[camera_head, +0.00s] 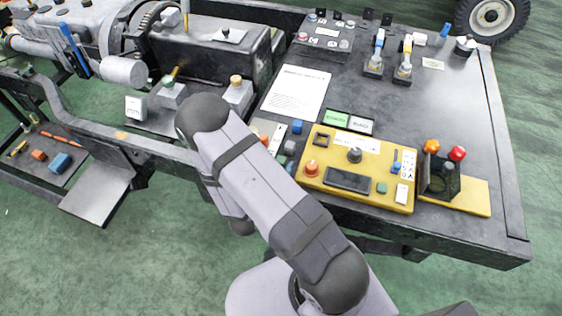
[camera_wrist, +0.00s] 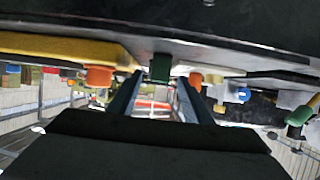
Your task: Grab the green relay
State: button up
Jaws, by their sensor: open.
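In the wrist view, which looks upside down, a small green block (camera_wrist: 160,68), likely the green relay, is on the dark bench top beside the yellow panel. My gripper (camera_wrist: 160,80) is open, with one finger on each side of the block in the picture. I cannot tell whether the block is between the fingers or still beyond the tips. In the head view my arm hides the gripper, and small dark blocks (camera_head: 289,148) lie left of the panel.
The yellow panel (camera_head: 325,142) carries an orange button (camera_head: 311,168) and a black knob (camera_head: 354,155). Left of it are a blue block (camera_head: 297,127) and an orange piece (camera_head: 264,140). A paper sheet (camera_head: 296,92) lies behind.

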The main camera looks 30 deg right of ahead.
aim_at(281, 160)
jog(key=shift+x, duration=1.45)
jog(key=c, duration=1.1)
grip_shut()
jog(key=shift+r, duration=0.15)
jog(key=shift+s+r, duration=0.1)
jog(key=shift+r, duration=4.75)
